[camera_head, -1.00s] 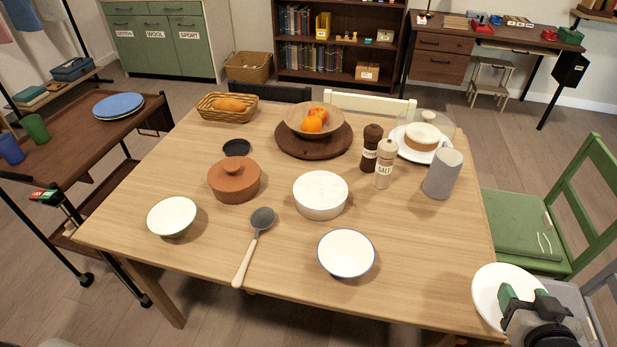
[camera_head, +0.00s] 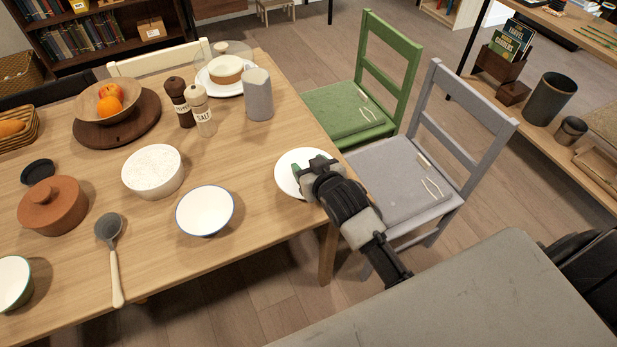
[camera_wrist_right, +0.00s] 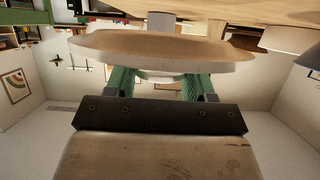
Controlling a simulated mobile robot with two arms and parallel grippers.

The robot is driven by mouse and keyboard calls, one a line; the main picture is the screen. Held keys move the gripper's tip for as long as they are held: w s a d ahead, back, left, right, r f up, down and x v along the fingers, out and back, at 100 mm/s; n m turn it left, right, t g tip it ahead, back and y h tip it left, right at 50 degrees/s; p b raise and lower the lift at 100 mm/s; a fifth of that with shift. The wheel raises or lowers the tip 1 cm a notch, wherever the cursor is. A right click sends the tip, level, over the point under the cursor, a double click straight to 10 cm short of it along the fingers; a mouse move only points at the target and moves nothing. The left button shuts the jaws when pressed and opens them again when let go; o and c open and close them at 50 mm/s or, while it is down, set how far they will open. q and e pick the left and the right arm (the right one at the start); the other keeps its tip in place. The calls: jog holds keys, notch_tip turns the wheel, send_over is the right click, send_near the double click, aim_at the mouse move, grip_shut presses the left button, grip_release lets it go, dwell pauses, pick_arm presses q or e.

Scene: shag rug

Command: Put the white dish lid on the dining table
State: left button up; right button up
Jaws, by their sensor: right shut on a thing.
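The white dish lid (camera_head: 286,168) is a round white disc at the right edge of the dining table (camera_head: 262,140) in the head view. My right gripper (camera_head: 311,172) is shut on it and covers its right side. In the right wrist view, the lid (camera_wrist_right: 160,47) spans the green fingers of my gripper (camera_wrist_right: 157,86), which hold it at its middle; the table (camera_wrist_right: 240,12) shows beyond it. The lid overlaps the table edge in the head view; I cannot tell whether it touches the tabletop. My left gripper is not in view.
A blue-rimmed bowl (camera_head: 205,211), a white dish (camera_head: 153,172), a grey pitcher (camera_head: 258,95) and salt (camera_head: 201,112) and pepper (camera_head: 180,103) mills stand left of the lid. Tabletop between bowl and lid is clear. A grey chair (camera_head: 395,185) and green chair (camera_head: 350,112) flank the table's right side.

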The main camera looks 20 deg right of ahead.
jog(key=shift+f, duration=2.05)
jog(key=o, duration=1)
jog(key=shift+f, duration=0.1)
jog(key=shift+s, duration=0.15)
jog(key=v, duration=1.1)
jog(key=shift+s+r, duration=0.3)
jog(key=shift+r, duration=0.05)
